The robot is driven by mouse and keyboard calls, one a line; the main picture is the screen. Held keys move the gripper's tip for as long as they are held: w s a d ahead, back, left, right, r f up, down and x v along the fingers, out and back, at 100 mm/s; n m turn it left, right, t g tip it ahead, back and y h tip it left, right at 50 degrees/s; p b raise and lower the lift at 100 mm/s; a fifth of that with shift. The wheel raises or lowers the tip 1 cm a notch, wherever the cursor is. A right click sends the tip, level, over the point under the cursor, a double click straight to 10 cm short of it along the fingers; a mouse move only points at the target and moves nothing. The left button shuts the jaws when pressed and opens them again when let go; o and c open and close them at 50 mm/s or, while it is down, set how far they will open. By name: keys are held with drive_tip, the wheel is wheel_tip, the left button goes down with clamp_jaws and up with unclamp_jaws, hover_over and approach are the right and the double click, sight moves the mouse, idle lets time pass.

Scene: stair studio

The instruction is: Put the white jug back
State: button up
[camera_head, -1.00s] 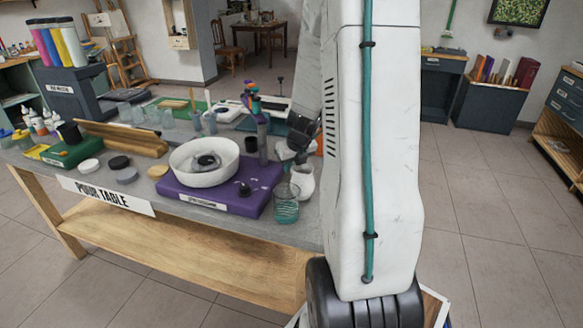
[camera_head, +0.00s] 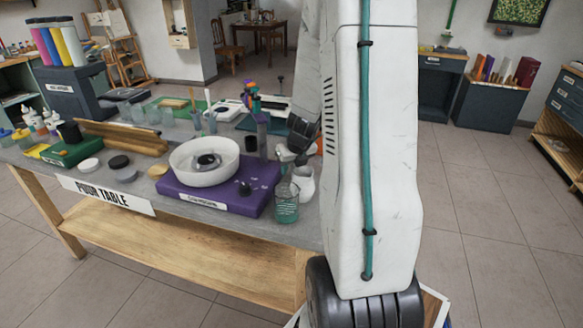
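The white jug (camera_head: 305,184) is at the right front part of the pour table, partly hidden by my arm on its right and by a clear glass bottle (camera_head: 286,204) on its left. My gripper (camera_head: 290,157) is just above and behind the jug, mostly hidden by my arm. Its fingers are too small and covered to show whether they are open, shut, or touching the jug. I cannot tell whether the jug rests on the table or is lifted.
The pour table (camera_head: 290,234) carries a purple board (camera_head: 225,201) with a white round basin (camera_head: 203,171) on it. A dark cylinder (camera_head: 251,144) and a tall colourful object (camera_head: 252,103) stand behind. Bottles and a wooden trough (camera_head: 122,138) fill the left. The floor on the right is clear.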

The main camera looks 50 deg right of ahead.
drive_tip(key=v, duration=1.1)
drive_tip(key=shift+r, duration=0.2)
drive_tip(key=shift+s+a+r, duration=0.1)
drive_tip(key=shift+a+r, duration=0.15)
drive_tip(key=shift+r, duration=0.05)
drive_tip(key=s+a+r+n+g+y, duration=0.15)
drive_tip(key=a+r+n, duration=0.25)
drive_tip(key=a+n, duration=0.7)
drive_tip(key=s+a+r+n+y, duration=0.1)
drive_tip(key=s+a+r+n, duration=0.25)
drive_tip(key=a+n, duration=0.65)
drive_tip(key=s+a+r+n+g, duration=0.1)
drive_tip(key=s+a+n, duration=0.8)
drive_tip(key=n, duration=1)
drive_tip(key=shift+s+r+h, duration=0.35)
drive_tip(key=shift+s+r, duration=0.25)
drive_tip(key=shift+s, duration=0.65)
drive_tip(key=shift+g, duration=0.25)
